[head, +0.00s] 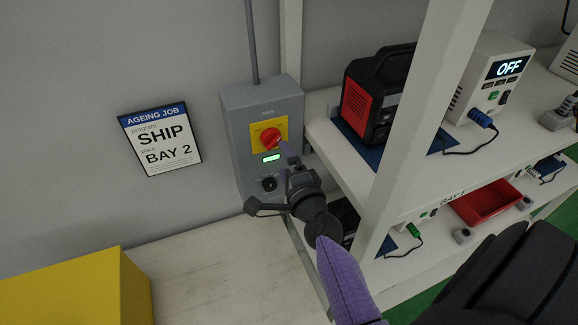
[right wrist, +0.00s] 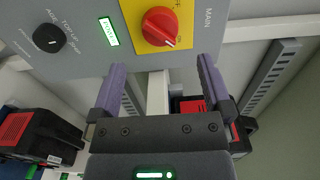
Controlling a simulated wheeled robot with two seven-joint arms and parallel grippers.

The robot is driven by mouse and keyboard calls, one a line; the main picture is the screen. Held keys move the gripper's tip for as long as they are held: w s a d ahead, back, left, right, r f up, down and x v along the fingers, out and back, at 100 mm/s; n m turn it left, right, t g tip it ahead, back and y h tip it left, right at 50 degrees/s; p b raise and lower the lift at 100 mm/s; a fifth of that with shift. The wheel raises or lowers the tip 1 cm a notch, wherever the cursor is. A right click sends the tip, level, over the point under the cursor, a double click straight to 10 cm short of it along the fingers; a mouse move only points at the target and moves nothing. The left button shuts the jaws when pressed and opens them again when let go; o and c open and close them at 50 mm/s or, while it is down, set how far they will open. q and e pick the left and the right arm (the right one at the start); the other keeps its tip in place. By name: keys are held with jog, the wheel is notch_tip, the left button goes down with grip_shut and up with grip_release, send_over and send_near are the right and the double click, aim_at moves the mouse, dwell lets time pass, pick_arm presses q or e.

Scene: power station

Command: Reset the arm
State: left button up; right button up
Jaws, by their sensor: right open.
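My right gripper (head: 286,150) reaches up to the grey control box (head: 232,130) on the wall. Its purple fingers are open and apart in the right wrist view (right wrist: 162,70), with nothing between them. The red rotary knob (head: 270,138) sits on a yellow plate marked MAIN, just beyond the fingertips; in the right wrist view the knob (right wrist: 160,27) lies ahead of the gap. I cannot tell whether a finger touches it. A lit green display (head: 271,157) and a black knob (head: 269,184) are below it. My left gripper is not in view.
A white shelf (head: 345,165) to the right holds a red-and-black power unit (head: 358,105) and a white device (head: 490,75) reading OFF. A red tray (head: 485,205) is on the lower shelf. A yellow block (head: 75,290) stands lower left. A sign (head: 160,138) hangs on the wall.

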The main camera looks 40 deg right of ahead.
jog(key=v, duration=0.3)
